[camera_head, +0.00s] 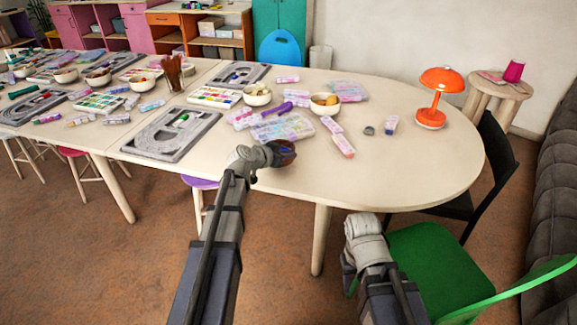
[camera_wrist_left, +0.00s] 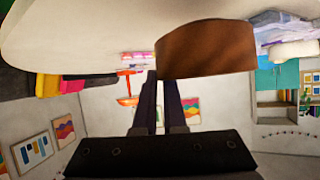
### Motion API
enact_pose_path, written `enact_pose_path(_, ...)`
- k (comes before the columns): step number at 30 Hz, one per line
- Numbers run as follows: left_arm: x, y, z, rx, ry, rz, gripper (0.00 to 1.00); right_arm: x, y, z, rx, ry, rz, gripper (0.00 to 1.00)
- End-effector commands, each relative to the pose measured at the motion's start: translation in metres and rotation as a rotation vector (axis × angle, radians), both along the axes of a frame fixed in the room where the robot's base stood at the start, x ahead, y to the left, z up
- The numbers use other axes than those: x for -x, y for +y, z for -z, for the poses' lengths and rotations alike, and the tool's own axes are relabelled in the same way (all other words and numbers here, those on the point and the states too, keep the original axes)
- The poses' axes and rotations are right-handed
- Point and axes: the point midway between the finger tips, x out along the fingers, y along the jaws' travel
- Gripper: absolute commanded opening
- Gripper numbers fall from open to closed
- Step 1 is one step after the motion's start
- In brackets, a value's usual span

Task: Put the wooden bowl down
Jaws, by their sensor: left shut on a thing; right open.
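The wooden bowl (camera_head: 287,153) is brown and small in the head view, at the near edge of the cream table (camera_head: 420,170). My left gripper (camera_head: 276,150) is shut on it. In the left wrist view the bowl (camera_wrist_left: 206,50) is a large brown curved wall at the fingers (camera_wrist_left: 160,80), with the pale tabletop beside it. I cannot tell whether the bowl touches the table. My right gripper (camera_head: 364,228) is in front of the table, below its near edge, and holds nothing that I can see; its fingers are hard to make out.
A clear bead box (camera_head: 283,128) lies just behind the bowl, and a grey bead board (camera_head: 172,134) to its left. Pink-labelled tubes (camera_head: 343,146) lie to the right. An orange lamp (camera_head: 437,92) stands further right. The near right tabletop is clear. A green chair (camera_head: 430,262) stands in front.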

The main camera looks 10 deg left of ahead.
Motion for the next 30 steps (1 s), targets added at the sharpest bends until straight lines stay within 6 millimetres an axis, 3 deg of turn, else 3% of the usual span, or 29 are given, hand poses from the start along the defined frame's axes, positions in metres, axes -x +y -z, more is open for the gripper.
enact_pose_path(8,0.000,0.000,0.035,0.000,0.000,0.000,0.00,0.000,0.000,0.035,0.000,0.000,0.000,0.50)
enact_pose_path(21,0.000,0.000,0.039,0.000,0.000,0.000,0.00,0.000,0.000,0.039,0.000,0.000,0.000,0.50)
enact_pose_path(22,0.000,0.000,0.037,0.000,0.000,0.000,0.10,0.000,0.000,0.037,0.000,0.000,0.000,0.50)
enact_pose_path(30,0.000,0.000,0.037,0.000,0.000,0.000,0.38,0.000,0.000,0.037,0.000,0.000,0.000,0.50)
